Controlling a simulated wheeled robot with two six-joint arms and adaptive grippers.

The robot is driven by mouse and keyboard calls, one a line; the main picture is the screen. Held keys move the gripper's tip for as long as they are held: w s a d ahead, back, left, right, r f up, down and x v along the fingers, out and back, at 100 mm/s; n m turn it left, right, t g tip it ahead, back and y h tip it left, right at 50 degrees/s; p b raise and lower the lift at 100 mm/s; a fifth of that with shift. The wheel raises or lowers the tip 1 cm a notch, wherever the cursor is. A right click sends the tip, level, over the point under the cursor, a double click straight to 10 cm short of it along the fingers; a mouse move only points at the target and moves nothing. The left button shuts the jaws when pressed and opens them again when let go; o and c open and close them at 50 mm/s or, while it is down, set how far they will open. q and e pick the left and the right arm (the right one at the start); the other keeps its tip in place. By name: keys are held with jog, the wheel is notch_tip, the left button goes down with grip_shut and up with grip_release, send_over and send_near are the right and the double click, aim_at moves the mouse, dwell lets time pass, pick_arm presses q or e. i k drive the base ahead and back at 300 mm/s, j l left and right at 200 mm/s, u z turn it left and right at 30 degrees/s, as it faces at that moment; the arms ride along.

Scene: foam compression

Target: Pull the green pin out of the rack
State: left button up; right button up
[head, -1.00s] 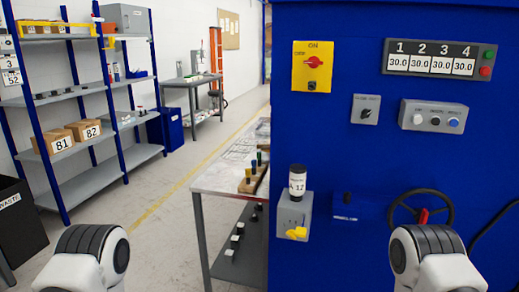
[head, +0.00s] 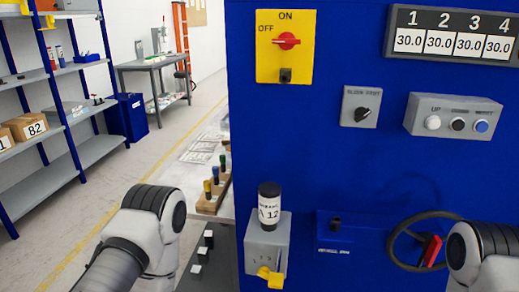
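The wooden rack (head: 207,207) stands on the light table beside the blue machine. It holds upright pins in a row: a yellow pin (head: 207,189) nearest, a blue pin (head: 215,175) in the middle, and the green pin (head: 223,162) farthest back, close to the machine's edge. The lower end of the green pin is hard to make out. White and black links of my arms show at the lower left and lower right, the left one just left of and below the rack. Neither gripper shows, so their fingers cannot be judged.
The blue machine (head: 330,140) fills the right side, with a yellow switch (head: 285,46), a handwheel (head: 425,242), and a grey box with a black-capped container (head: 269,206) jutting out right of the rack. Floor to the left is clear.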

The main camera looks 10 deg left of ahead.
aim_at(222, 157)
jog(key=i+j+z, duration=0.2)
jog(key=j+z, duration=0.3)
jog(key=j, duration=0.5)
jog(key=j+z, duration=0.45)
jog(key=j, duration=0.6)
jog(key=i+j, duration=0.05)
